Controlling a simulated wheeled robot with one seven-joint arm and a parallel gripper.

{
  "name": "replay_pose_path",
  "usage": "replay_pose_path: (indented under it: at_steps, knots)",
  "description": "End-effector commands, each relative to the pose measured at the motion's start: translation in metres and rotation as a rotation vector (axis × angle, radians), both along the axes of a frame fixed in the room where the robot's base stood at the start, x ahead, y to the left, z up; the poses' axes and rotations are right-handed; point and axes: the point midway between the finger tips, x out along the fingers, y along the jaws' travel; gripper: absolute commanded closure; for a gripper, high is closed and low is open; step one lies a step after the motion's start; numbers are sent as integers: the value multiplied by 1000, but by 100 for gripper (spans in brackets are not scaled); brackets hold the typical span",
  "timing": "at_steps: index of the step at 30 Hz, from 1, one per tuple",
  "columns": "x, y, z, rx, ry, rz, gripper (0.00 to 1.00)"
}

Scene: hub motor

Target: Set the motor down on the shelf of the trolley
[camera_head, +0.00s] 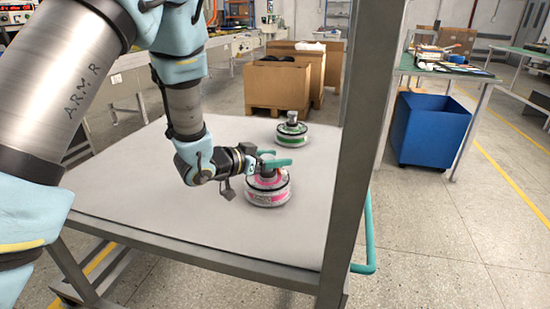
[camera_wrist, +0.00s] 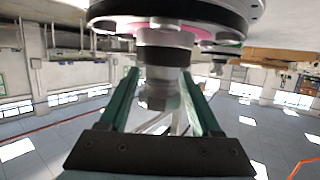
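A motor with a pink band (camera_head: 268,188) is on the pale trolley shelf (camera_head: 160,215), near its right side and upright. Its base looks level with the shelf, but I cannot tell whether it touches. My gripper (camera_head: 278,161) reaches in from the left at the top of this motor. In the wrist view the motor's dark rim and pink band (camera_wrist: 125,22) fill the top, with its shaft pointing down the picture. My gripper's teal fingers (camera_wrist: 160,80) lie on both sides of the shaft and appear closed on it; the contact is partly hidden.
A second motor with a green band (camera_head: 291,134) stands on the shelf farther back. A grey trolley post (camera_head: 352,140) rises at the right front. The shelf's left and front parts are clear. Cardboard boxes (camera_head: 275,90) and a blue bin (camera_head: 430,130) stand beyond.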

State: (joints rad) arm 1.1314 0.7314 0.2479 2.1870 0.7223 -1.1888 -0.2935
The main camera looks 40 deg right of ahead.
Motion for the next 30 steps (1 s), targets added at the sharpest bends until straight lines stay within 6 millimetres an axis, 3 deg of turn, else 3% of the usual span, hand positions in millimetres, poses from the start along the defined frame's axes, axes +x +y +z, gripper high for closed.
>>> replay_pose_path:
  at_steps: [4,14,30]
  knots:
    - [0,0,0,0,0,0,19]
    - [0,2,4,0,0,0,19]
    - [3,97,33,-1,1,3,19]
